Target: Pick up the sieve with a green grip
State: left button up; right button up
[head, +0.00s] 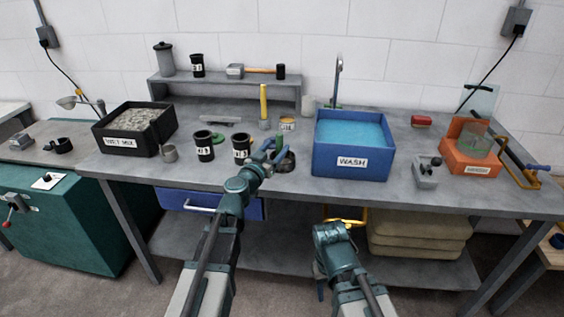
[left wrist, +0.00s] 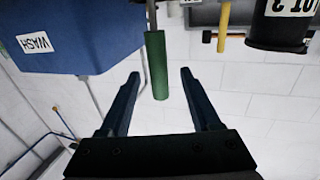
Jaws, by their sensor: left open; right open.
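The sieve's green grip (head: 281,144) stands up at the front of the bench, left of the wash tub. In the left wrist view the green grip (left wrist: 157,65) lies between the open fingers of my left gripper (left wrist: 158,75), with a gap on both sides. The fingers do not hold it. My right gripper (head: 320,288) is low in front of the bench, mostly hidden by its own wrist, open and away from the sieve.
The blue wash tub (head: 352,163) is close on the right. A gravel tray (head: 128,145) sits further left. An orange bin (head: 471,151) is at the right.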

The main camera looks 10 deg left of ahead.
pick_arm(q)
jog(key=x, duration=0.6)
jog(key=shift+d, duration=0.1)
grip_shut()
dwell(0.3)
